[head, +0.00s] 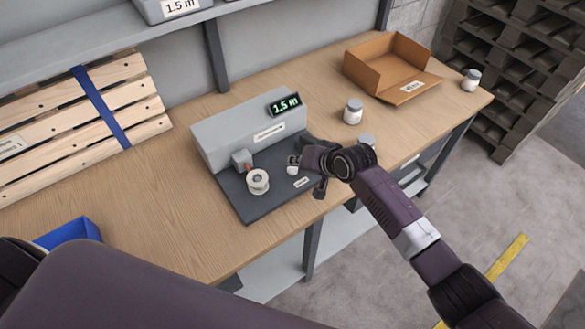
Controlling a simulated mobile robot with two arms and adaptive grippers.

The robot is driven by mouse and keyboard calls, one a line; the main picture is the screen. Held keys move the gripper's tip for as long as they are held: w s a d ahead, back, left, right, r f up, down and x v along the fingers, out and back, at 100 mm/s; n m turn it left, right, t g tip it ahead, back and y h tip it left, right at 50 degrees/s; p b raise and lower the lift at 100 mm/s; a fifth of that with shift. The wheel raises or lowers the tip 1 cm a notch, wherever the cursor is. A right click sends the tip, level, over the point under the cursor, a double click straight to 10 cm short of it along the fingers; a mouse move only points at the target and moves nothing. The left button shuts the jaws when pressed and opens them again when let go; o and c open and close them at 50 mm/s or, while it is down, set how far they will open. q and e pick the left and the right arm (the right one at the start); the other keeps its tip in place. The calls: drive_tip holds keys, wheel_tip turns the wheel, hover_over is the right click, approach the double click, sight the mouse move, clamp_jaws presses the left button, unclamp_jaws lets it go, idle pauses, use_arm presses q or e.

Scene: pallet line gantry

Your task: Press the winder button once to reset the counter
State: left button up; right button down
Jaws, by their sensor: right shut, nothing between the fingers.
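The winder (225,135) is a grey box on a dark base plate (247,207), standing on the wooden bench. Its lit counter display (285,105) reads "1.5 m" in green. A pale spool (258,182) sits on the front of the winder. A small whitish round part (292,170), which looks like the button, shows on the plate right of the spool. My right gripper (293,161) is shut and empty, just above and beside this part. I cannot tell whether they touch. My left gripper is not in view.
A small jar (353,112) stands right of the winder, another (470,80) near the bench's right end. A second lid (366,140) shows behind my right wrist. An open cardboard box (376,72) is at the back. A blue bin (68,232) is at left.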

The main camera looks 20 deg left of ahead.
sight(295, 170)
idle(0.8)
drive_tip(key=shift+f, duration=0.45)
drive_tip(key=shift+f+b, duration=0.5)
drive_tip(key=shift+f, duration=0.1)
idle(0.5)
idle(0.3)
drive_tip(key=shift+r+p, duration=1.05)
wheel_tip(295, 170, up, 5)
drive_tip(key=p, duration=0.5)
